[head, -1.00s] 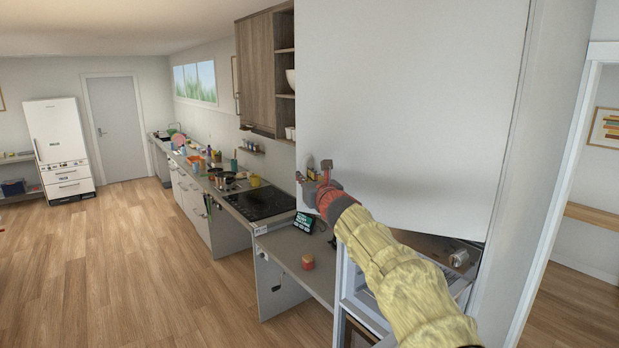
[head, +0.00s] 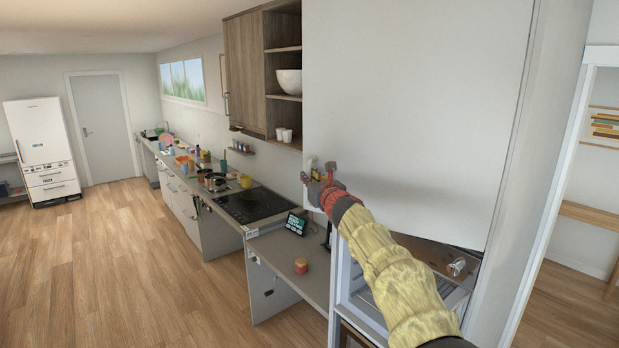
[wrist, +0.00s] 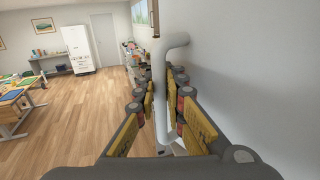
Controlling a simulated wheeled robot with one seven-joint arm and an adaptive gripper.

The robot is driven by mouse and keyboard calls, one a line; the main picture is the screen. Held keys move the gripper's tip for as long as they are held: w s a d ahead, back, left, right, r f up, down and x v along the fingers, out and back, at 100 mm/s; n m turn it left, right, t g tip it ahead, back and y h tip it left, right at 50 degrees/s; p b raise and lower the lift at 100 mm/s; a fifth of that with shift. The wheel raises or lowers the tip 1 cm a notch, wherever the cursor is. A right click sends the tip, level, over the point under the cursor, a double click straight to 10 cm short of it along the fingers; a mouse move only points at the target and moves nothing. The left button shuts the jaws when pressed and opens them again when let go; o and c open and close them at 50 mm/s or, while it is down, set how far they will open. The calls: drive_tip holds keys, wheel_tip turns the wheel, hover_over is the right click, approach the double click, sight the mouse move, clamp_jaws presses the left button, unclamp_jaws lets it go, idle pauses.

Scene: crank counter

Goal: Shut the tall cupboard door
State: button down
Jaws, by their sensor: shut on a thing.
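The tall cupboard door (head: 420,100) is a large plain white panel on the right in the head view. It also fills the right side of the wrist view (wrist: 260,70). Its left edge appears to stand out from the cupboard; the size of the gap is hidden. My gripper (head: 316,185) is at the lower left of the door. In the wrist view, a pale grey bar handle (wrist: 161,90) runs between my fingers (wrist: 162,115), which are shut on it. The handle is mostly hidden behind the gripper in the head view.
Below the door is an open niche (head: 440,262) with a small metal item (head: 456,267). To the left, a low grey counter (head: 280,255) holds a red jar (head: 301,265) and a dark screen (head: 296,223). Wooden floor (head: 120,270) is clear at left.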

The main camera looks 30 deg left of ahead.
drive_tip(key=c, duration=1.9)
unclamp_jaws()
drive_tip(key=shift+d, duration=0.15)
drive_tip(key=v, duration=1.1)
drive_tip(key=shift+s+d, duration=0.25)
